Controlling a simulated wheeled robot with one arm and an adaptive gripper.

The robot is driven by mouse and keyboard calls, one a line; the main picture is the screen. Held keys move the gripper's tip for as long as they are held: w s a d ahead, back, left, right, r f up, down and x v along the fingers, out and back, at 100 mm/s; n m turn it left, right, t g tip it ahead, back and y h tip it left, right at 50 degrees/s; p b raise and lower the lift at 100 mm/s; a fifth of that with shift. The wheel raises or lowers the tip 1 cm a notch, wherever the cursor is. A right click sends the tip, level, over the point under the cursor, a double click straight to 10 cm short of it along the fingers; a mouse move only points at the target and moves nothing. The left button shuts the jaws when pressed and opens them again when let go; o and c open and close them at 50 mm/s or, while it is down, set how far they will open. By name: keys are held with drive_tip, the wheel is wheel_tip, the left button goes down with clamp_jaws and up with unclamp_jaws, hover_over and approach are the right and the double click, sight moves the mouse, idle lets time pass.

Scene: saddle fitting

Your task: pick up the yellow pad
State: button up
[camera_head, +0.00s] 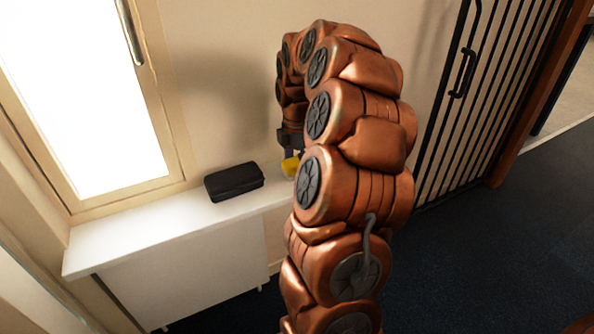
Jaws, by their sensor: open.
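The yellow pad (291,166) is small and lies on or just above the white ledge, partly hidden behind my copper-coloured arm. My gripper (289,153) points down directly over the pad, with its fingertips very near or at it. The gripper is dark and small in this view. It is open, and I cannot tell whether a finger touches the pad.
A black case (234,181) sits on the white ledge (130,240) to the left of the pad. A bright window (90,95) and a wall stand behind. A black barred gate (480,100) is at the right. The dark floor (500,260) is clear there.

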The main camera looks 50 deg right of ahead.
sight(296, 161)
drive_tip(key=c, duration=1.3)
drive_tip(key=shift+o, duration=0.2)
drive_tip(key=shift+r, duration=0.1)
drive_tip(key=shift+r+p, duration=1.05)
drive_tip(key=shift+r, duration=0.9)
drive_tip(key=shift+s+a+f, duration=0.1)
drive_tip(key=shift+s+a, duration=0.15)
drive_tip(key=shift+s, duration=0.25)
drive_tip(key=shift+s+a, duration=0.2)
drive_tip(key=shift+s, duration=0.25)
drive_tip(key=s+a+r+p, duration=0.1)
drive_tip(key=s+a+p, duration=0.2)
drive_tip(key=s, duration=1)
drive_tip(key=shift+a, duration=1.2)
drive_tip(key=shift+r, duration=0.1)
